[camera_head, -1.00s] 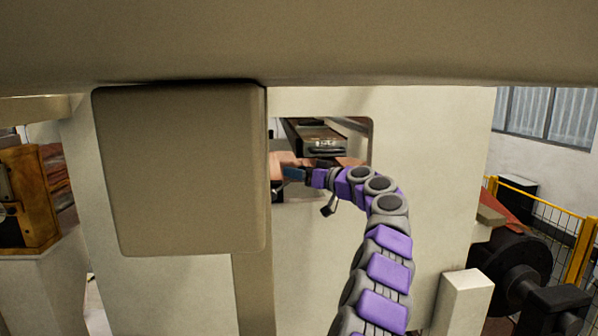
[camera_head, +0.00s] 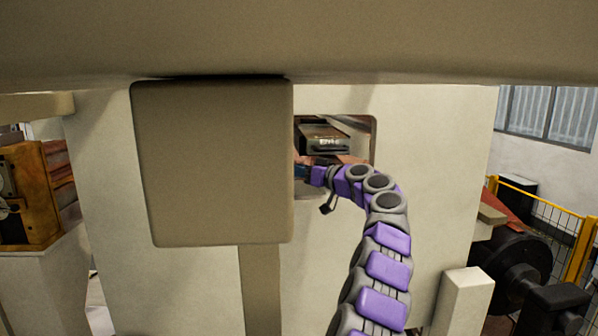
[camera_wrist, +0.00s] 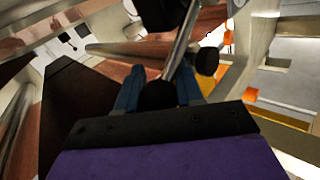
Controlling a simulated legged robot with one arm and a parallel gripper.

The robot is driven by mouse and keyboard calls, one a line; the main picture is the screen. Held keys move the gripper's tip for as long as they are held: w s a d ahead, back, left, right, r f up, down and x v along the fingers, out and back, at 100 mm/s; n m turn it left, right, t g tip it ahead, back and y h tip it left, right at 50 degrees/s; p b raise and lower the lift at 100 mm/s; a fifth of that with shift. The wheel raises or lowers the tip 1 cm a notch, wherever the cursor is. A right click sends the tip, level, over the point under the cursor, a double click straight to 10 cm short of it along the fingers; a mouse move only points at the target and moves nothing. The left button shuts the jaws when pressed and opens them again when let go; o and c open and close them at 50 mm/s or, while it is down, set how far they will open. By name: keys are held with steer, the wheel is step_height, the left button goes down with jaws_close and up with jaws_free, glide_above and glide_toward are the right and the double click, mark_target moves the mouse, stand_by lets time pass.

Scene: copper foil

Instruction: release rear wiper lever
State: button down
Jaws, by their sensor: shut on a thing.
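The lever (camera_wrist: 181,42) shows in the wrist view as a metal rod rising from between my fingers, with a dark round knob (camera_wrist: 158,96) at its near end. My gripper (camera_wrist: 158,80) has blue fingers on both sides of this knob and is shut on it. In the head view, my gripper (camera_head: 304,172) reaches into the opening in the beige machine wall. Its tip is partly hidden by a hanging beige panel, and the lever cannot be made out there.
The beige panel (camera_head: 212,165) stands left of my arm and covers part of the opening. Copper foil (camera_wrist: 140,76) lies behind my fingers. A second dark round part (camera_wrist: 207,61) is close to the rod's right. A beige post (camera_head: 464,300) stands lower right.

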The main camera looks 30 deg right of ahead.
steer(key=shift+f, duration=0.1)
steer(key=shift+d+f+m+t+b, duration=0.3)
steer(key=shift+f+m+t+b, duration=0.15)
steer(key=shift+b, duration=0.4)
steer(key=c, duration=1)
jaws_free()
steer(key=shift+s, duration=0.15)
steer(key=shift+o, duration=1.3)
steer(key=shift+d, duration=0.1)
